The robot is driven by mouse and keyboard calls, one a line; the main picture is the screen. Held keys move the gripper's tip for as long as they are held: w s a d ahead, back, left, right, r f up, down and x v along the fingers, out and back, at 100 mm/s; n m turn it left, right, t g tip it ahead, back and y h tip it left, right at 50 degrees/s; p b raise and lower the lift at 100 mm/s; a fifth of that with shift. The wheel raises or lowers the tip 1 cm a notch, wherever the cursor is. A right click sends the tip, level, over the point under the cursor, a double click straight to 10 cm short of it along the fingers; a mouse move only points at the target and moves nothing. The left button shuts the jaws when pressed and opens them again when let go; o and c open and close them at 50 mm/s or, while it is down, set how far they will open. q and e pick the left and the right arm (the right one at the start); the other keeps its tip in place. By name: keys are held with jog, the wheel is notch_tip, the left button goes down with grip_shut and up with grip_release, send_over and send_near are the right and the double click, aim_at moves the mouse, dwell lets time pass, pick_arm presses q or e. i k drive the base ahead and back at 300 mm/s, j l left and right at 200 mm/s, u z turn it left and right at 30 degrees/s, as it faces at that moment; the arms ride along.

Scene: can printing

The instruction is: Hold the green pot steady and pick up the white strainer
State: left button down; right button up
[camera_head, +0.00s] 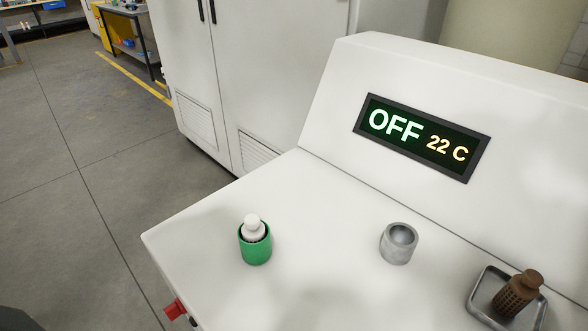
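The green pot (256,252) stands upright on the white machine's top surface, left of the picture's middle. The white strainer (253,227) sits inside it, with its rounded knob and upper body showing above the rim. Its lower part is hidden in the pot. Neither of my grippers shows in the head view, and nothing is touching the pot or the strainer.
A grey metal cup (398,246) stands to the right. A metal tray (476,314) holds a tilted brown perforated piece (518,292). A display (422,137) reads OFF and 22 C. A red switch (175,309) is at the front-left edge. The surface between pot and cup is clear.

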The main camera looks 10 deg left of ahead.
aim_at(252, 230)
jog(key=i+j+z, duration=0.15)
jog(key=j, duration=0.25)
jog(key=i+j+z, duration=0.15)
jog(key=j, duration=0.3)
jog(key=i+j+z, duration=0.15)
jog(key=j, duration=0.3)
